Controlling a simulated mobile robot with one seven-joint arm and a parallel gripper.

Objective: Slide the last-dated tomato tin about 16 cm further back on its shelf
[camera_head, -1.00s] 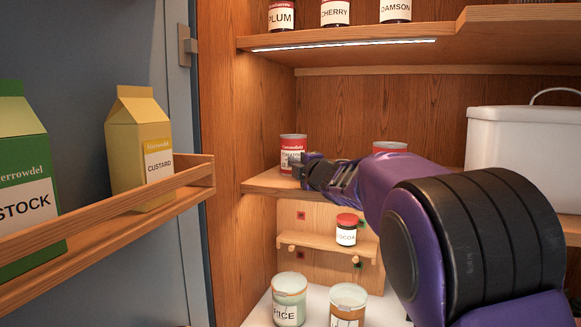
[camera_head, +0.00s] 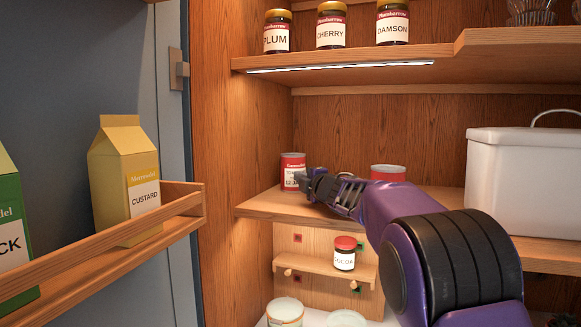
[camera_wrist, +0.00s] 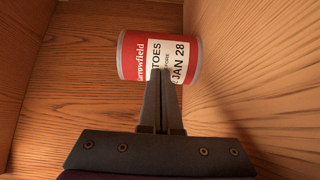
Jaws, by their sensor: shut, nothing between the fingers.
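The tomato tin (camera_head: 292,167), red with a white label, stands upright on the middle shelf near the left side wall. In the wrist view the tin (camera_wrist: 135,55) appears turned sideways, and its label reads "TOES" and "JAN 28"; part of the date is hidden behind my fingers. My gripper (camera_head: 306,180) is at the tin's front right side in the head view. In the wrist view my gripper (camera_wrist: 161,76) is shut and empty, its fingertips at the label face, seemingly touching it. A second red tin (camera_head: 388,173) stands further right, partly hidden by my arm.
A white lidded bin (camera_head: 525,175) fills the shelf's right part. Jars (camera_head: 331,28) stand on the shelf above, which has a light strip. A door rack at left holds a custard carton (camera_head: 124,185). A cocoa jar (camera_head: 344,255) stands below. Bare shelf lies behind the tin.

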